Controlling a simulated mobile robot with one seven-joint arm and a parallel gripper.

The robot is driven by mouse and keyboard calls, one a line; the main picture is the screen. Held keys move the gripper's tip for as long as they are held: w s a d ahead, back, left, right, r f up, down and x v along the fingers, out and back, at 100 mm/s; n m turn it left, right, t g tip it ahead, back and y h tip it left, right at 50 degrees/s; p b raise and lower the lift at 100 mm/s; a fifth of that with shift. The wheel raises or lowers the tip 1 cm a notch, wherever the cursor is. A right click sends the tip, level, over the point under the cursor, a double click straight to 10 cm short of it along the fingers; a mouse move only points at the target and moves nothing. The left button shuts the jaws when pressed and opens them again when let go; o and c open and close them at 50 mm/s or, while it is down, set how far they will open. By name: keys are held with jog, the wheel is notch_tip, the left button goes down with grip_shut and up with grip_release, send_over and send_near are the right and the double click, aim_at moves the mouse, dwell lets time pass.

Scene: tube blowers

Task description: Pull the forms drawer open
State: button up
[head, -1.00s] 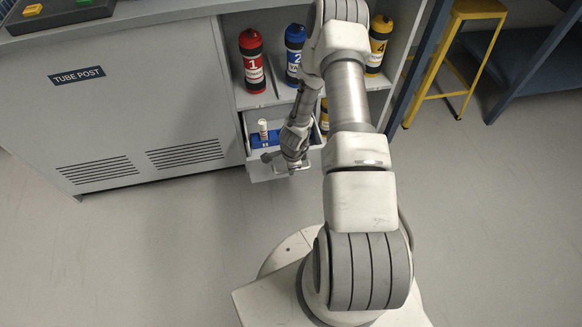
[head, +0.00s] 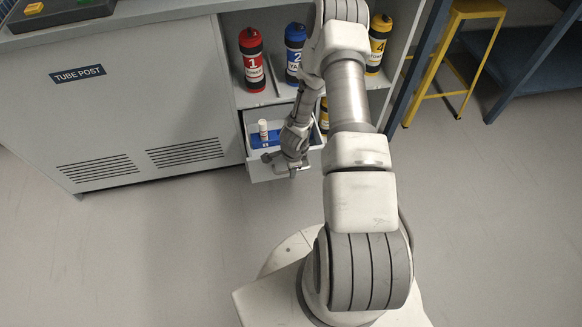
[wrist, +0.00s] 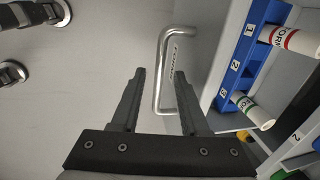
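The forms drawer (head: 262,172) stands pulled out from the lower part of the grey cabinet in the head view. Its white front edge also shows in the wrist view (wrist: 228,55). A blue rack (wrist: 233,68) with white form tubes lies inside it. The drawer's silver bar handle (wrist: 160,82) shows in the wrist view. My gripper (wrist: 160,72) is open, its two dark fingers apart with the handle bar between them. I see a gap on each side of the bar. In the head view my gripper (head: 288,165) is at the drawer front and hides the handle.
A red canister (head: 252,62), a blue canister (head: 295,52) and a yellow canister (head: 378,45) stand on the shelf above the drawer. A yellow stool (head: 460,60) and a blue table (head: 530,65) are at the right. The floor in front of the drawer is clear.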

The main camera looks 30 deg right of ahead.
jog(key=shift+r, duration=0.1)
jog(key=s+r+p, duration=0.3)
jog(key=r+p, duration=0.3)
jog(key=r, duration=1.1)
jog(key=shift+a, duration=0.35)
jog(key=a+r+n+t, duration=0.1)
jog(key=a+r+n, duration=0.2)
jog(key=r, duration=0.6)
jog(key=w+a+r+n+y, duration=0.15)
jog(key=r+n, duration=0.25)
jog(key=r, duration=0.4)
jog(key=a+r+n+t, duration=0.1)
jog(key=a+r+n, duration=0.25)
jog(key=r, duration=0.55)
jog(key=s+a+r+n+t+h, duration=0.1)
jog(key=s+a+r+n+t, duration=0.1)
jog(key=s+r+n, duration=1.15)
jog(key=s+r+m+p, duration=0.1)
jog(key=s+r+p, duration=0.1)
jog(key=r+p, duration=0.7)
jog(key=s+r+m+p, duration=0.2)
jog(key=r+p, duration=0.7)
jog(key=r, duration=0.1)
jog(key=shift+a+r+g, duration=0.15)
jog(key=shift+r+g, duration=0.15)
jog(key=shift+r, duration=0.05)
